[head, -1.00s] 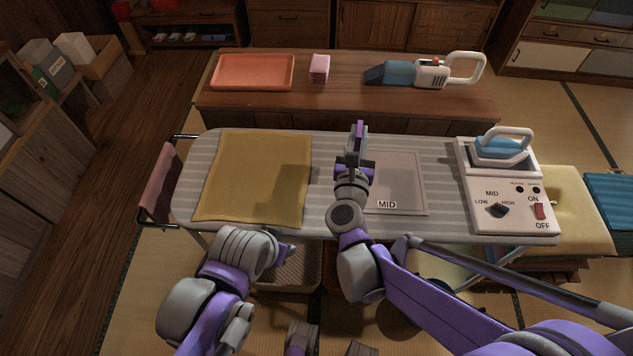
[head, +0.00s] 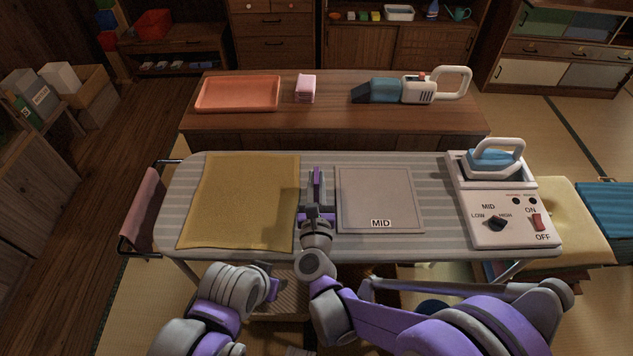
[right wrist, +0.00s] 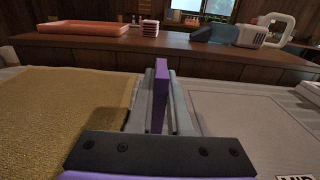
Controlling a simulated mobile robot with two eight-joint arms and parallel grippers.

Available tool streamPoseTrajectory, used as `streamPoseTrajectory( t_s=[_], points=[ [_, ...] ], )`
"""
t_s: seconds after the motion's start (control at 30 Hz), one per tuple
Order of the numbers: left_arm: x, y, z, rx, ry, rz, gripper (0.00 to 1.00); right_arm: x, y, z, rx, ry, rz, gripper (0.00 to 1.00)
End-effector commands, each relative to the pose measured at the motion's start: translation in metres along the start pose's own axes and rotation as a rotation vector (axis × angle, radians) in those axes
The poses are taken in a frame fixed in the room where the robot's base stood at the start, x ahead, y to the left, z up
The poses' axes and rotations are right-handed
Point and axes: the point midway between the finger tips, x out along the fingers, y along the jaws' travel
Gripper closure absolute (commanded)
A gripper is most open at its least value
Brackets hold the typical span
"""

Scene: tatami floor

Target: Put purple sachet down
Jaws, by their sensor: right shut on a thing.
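The purple sachet (right wrist: 160,95) stands upright, thin edge towards me, between the two grey fingers of my right gripper (right wrist: 160,115) in the right wrist view. In the head view the sachet (head: 318,180) shows as a narrow purple strip at the tip of my right gripper (head: 317,205). That gripper is shut on it, over the striped ironing board (head: 430,180), between the yellow cloth and the grey MID mat. Whether the sachet touches the board cannot be told. My left arm is low at the left; its gripper (head: 272,285) is partly hidden, and its jaws cannot be made out.
The yellow cloth (head: 240,200) lies left and the grey MID mat (head: 380,197) right on the board. The iron (head: 494,160) and control panel (head: 505,222) occupy its right end. Behind, a wooden table bears an orange tray (head: 238,94), pink stack (head: 306,88) and handheld vacuum (head: 405,90).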

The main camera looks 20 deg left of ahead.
Motion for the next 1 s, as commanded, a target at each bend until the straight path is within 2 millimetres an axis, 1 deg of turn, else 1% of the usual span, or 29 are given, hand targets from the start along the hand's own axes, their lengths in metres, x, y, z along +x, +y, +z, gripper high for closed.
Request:
streamPoseTrajectory(
  t_s=[0.23, 0.33, 0.37, 0.5, 0.53, 0.77, 0.9, 1.0],
  points=[
    [0.0, 0.0, 0.0, 0.0, 0.0, 0.0, 0.5, 0.0, 0.0, -0.001, 0.0, 0.0, 0.0, 1.0],
    [0.004, 0.0, 0.002, 0.0, -0.001, 0.0, 0.5, 0.0, 0.0, -0.005, 0.0, 0.0, 0.0, 1.0],
    [0.004, 0.0, 0.002, 0.0, -0.001, 0.0, 0.5, 0.0, 0.0, -0.005, 0.0, 0.0, 0.0, 0.82],
    [0.003, 0.0, 0.001, 0.0, -0.001, 0.0, 0.5, 0.0, 0.0, -0.004, 0.0, 0.0, 0.0, 0.57],
    [0.003, 0.0, 0.001, 0.0, -0.001, 0.0, 0.5, 0.0, 0.0, -0.004, 0.0, 0.0, 0.0, 0.54],
    [0.003, 0.0, 0.001, 0.0, -0.001, 0.0, 0.5, 0.0, 0.0, -0.004, 0.0, 0.0, 0.0, 0.54],
    [-0.002, 0.0, -0.001, 0.0, 0.001, 0.0, 0.5, 0.0, 0.0, 0.002, 0.0, -0.001, 0.0, 0.54],
    [0.001, 0.0, 0.0, 0.0, 0.0, 0.0, 0.5, -0.015, 0.001, 0.0, 0.001, -0.001, 0.001, 0.54]
  ],
)
